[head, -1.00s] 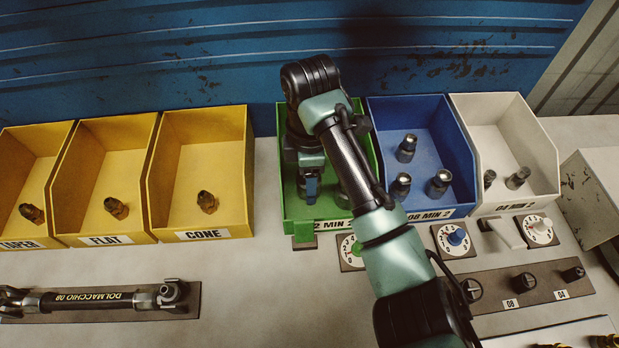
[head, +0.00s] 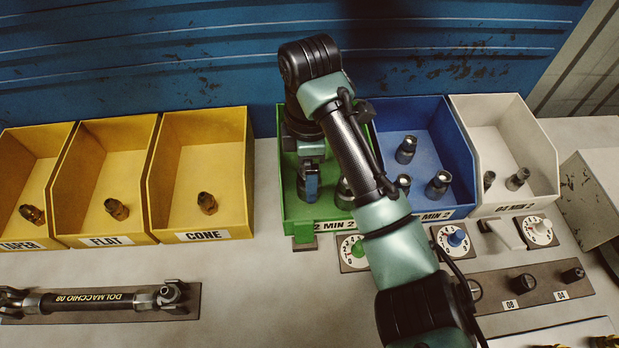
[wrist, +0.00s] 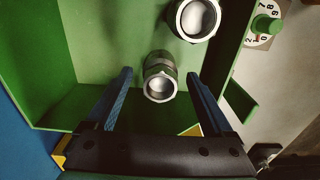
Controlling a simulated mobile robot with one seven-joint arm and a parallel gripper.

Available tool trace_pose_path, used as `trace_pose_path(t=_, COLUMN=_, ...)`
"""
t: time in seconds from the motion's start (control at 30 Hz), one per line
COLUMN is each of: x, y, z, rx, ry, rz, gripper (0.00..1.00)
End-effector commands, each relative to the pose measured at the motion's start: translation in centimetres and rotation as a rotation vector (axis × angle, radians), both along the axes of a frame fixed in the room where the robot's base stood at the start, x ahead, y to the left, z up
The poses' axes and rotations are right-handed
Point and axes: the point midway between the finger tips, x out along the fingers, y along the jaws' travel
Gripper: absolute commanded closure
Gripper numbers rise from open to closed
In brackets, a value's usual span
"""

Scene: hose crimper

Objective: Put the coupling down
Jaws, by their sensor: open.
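My gripper (head: 308,188) is inside the green bin (head: 305,218), pointing down. In the wrist view its two blue fingers are spread apart. A metal coupling (wrist: 159,82) with a bright ring end sits in the green bin between and just beyond the fingertips, with a gap on both sides. A second coupling (wrist: 196,18) stands in the same bin, farther up in the wrist view; in the head view a coupling (head: 345,192) shows right of my gripper, partly behind my arm. The first coupling is hidden or hard to make out in the head view.
The blue bin (head: 460,212) and white bin (head: 505,205) adjoin on the right, holding more couplings. Yellow bins (head: 203,236) with brass fittings stand left. Dials (head: 350,252) and a green tab (head: 303,241) sit in front. A hose (head: 100,300) lies front left.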

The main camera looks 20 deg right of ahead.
Motion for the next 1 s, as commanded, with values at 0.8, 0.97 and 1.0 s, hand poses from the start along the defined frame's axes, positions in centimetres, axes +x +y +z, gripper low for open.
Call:
trace_pose_path(t=0.8, x=0.0, y=0.0, z=4.5, rx=0.000, ry=0.001, rz=0.000, gripper=0.13)
trace_pose_path(t=0.97, x=0.0, y=0.0, z=4.5, rx=0.000, ry=0.002, rz=0.000, gripper=0.13)
trace_pose_path(t=1.0, x=0.0, y=0.0, z=4.5, rx=0.000, ry=0.002, rz=0.000, gripper=0.13)
